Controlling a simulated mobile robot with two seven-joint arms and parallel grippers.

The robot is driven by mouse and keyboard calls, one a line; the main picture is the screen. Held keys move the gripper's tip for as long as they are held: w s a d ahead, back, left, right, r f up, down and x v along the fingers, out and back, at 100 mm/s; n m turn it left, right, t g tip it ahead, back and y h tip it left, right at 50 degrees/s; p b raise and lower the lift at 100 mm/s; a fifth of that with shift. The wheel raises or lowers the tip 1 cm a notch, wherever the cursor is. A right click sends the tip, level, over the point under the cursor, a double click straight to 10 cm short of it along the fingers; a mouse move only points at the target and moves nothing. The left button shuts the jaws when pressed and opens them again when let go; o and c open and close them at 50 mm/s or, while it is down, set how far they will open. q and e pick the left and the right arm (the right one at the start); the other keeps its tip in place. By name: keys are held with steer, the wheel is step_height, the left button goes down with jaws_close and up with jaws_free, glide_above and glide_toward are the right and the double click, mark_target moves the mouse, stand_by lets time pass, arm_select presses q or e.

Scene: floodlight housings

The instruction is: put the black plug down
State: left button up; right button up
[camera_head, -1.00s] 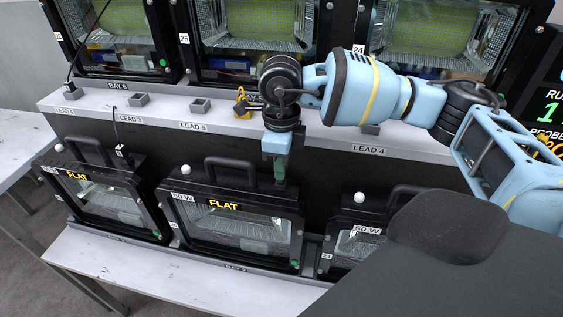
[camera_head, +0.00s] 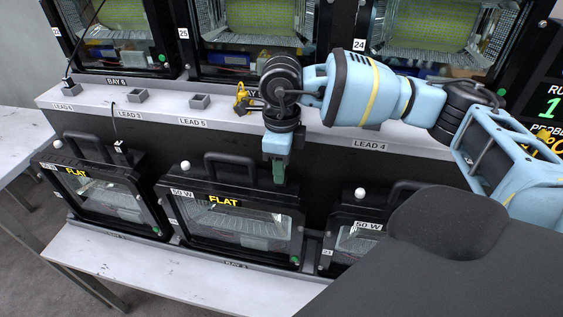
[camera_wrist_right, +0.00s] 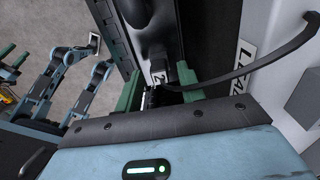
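My right gripper (camera_head: 280,168) points down in front of the dark panel, just above the middle lower housing (camera_head: 235,218) and right of its handle. Its two green fingers stand either side of the black plug in the right wrist view (camera_wrist_right: 160,92). The black plug (camera_wrist_right: 150,97) sits between them, mostly hidden, with a white tag marked 2 beside it. A black cable (camera_wrist_right: 250,72) curves from it toward the pale ledge. The plug cannot be made out in the head view. Light-blue arm parts and small green pieces show at the wrist view's left; my left gripper's opening is unclear.
The white ledge (camera_head: 75,97) carries grey sockets (camera_head: 200,101) and lead labels. A yellow part (camera_head: 241,98) is beside my right wrist. Another tagged plug (camera_head: 119,147) hangs at left. Lower housings with black handles stand close together. The white bench (camera_head: 130,270) has bare room in front.

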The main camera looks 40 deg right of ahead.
steer(key=shift+r, duration=0.1)
steer(key=shift+r, duration=0.3)
step_height(320, 180, up, 12)
steer(key=shift+r+p, duration=0.2)
steer(key=shift+p, duration=0.15)
stand_by(0.4)
